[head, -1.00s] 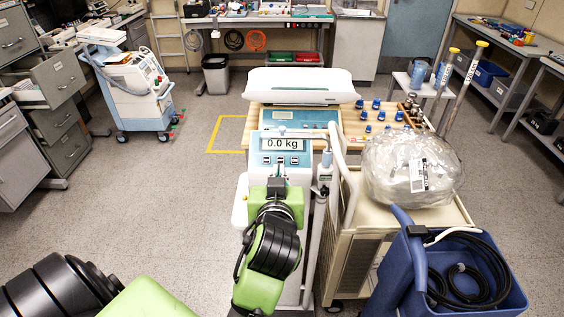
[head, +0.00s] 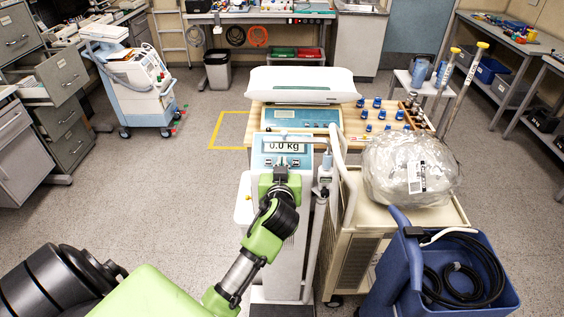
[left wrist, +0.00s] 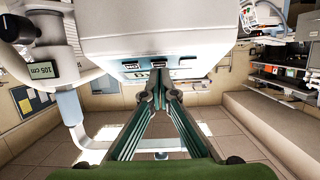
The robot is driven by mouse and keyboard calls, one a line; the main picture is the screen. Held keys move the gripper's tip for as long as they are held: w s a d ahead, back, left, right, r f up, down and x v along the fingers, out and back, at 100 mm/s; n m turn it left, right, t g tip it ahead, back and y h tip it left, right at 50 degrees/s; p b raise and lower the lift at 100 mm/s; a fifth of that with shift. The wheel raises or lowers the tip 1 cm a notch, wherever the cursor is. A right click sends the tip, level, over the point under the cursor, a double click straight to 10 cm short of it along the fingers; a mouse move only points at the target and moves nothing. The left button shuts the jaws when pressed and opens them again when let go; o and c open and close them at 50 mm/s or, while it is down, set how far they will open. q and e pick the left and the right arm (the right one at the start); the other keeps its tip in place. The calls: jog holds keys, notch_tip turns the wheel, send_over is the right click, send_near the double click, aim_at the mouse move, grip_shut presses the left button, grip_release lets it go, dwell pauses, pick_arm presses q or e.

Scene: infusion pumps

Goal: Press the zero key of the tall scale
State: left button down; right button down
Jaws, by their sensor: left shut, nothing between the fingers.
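The tall scale (head: 285,140) stands upright at the centre of the head view. Its display (head: 286,146) reads 0.0 kg, and a row of small dark keys sits just below. In the left wrist view the scale's head (left wrist: 160,38) fills the top, with the keys (left wrist: 131,66) along its edge. The key labels are too small to read surely. My left gripper (head: 281,168) is shut and empty, pointing at the key row. In the left wrist view its fingertips (left wrist: 159,74) are at the middle key; I cannot tell whether they touch it.
A cream cart (head: 395,232) with a clear-wrapped bundle (head: 410,170) stands close to the right of the scale. A blue bin (head: 400,265) with black hose is in front of it. The floor to the left is open.

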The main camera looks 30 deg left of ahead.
pick_arm(q)
jog(key=shift+w+f, duration=0.1)
jog(key=shift+f, duration=0.15)
